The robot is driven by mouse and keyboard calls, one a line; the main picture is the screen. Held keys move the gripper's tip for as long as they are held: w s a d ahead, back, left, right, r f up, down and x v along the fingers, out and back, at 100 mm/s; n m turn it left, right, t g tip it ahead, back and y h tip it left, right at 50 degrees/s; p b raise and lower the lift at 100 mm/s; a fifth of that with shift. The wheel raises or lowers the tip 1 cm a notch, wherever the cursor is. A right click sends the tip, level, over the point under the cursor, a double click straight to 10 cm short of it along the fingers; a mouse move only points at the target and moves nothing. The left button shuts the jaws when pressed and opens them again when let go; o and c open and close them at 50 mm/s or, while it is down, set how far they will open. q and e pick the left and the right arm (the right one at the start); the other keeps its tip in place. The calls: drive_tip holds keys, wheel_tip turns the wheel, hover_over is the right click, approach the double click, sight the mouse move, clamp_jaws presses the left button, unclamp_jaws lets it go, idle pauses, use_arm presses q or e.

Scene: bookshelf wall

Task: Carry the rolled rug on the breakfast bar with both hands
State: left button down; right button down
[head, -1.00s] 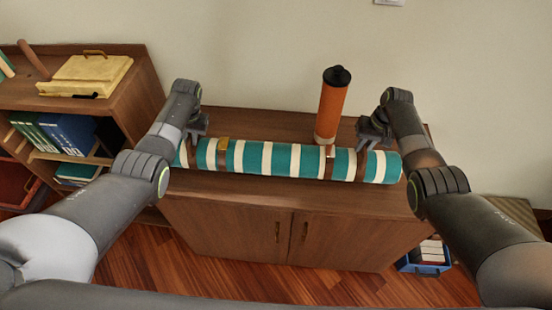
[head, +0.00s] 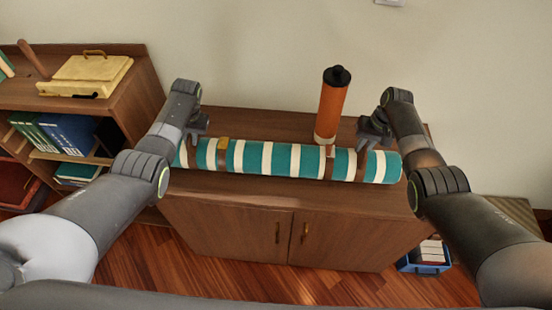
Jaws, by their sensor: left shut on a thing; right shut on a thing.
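The rolled rug (head: 280,159) has teal and cream stripes and brown straps. It lies lengthwise left to right along the front part of the wooden cabinet top, and I cannot tell whether it touches the surface. My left gripper (head: 193,138) is shut on the rug near its left end, from the far side. My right gripper (head: 368,141) is shut on the rug near its right end. The fingertips of both are partly hidden behind the rug and the arms.
An orange cylinder with a black cap (head: 332,103) stands upright just behind the rug, right of centre. A bookshelf (head: 122,90) with a yellow case (head: 85,75) on top is at the left. A blue bin (head: 426,258) sits on the floor at the right.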

use_arm(q)
drive_tip(key=shift+w+r+p, duration=0.3)
drive_tip(key=shift+r, duration=0.05)
use_arm(e)
drive_tip(key=shift+w+r, duration=0.25)
drive_tip(key=shift+r, duration=0.1)
